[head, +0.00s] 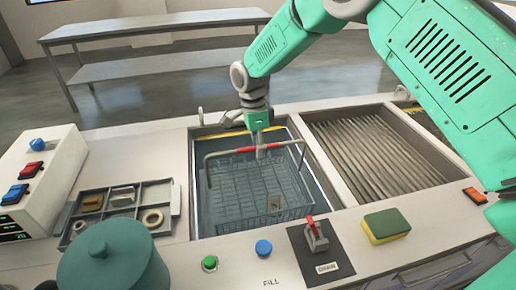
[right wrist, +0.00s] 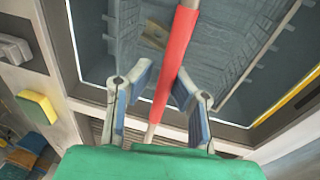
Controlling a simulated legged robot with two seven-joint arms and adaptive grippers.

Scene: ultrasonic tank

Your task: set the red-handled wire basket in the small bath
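The wire basket (head: 240,190) is grey mesh with a raised hoop handle. Its red grip (head: 255,149) also shows in the right wrist view (right wrist: 176,58). The basket appears upright within the outline of the left bath (head: 206,222); I cannot tell whether it rests on the floor. A small tan piece (head: 274,203) shows in the basket. My right gripper (head: 262,152) is above the bath, with its fingers (right wrist: 163,88) closed in on both sides of the red grip. My left gripper is not in view.
A second opening with a ribbed bottom (head: 375,150) is to the right. Along the front are a red-handled drain lever (head: 315,235), a sponge (head: 386,225) and buttons. A parts tray (head: 172,222), a control box (head: 52,165) and a dark teal rounded thing (head: 115,262) are left.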

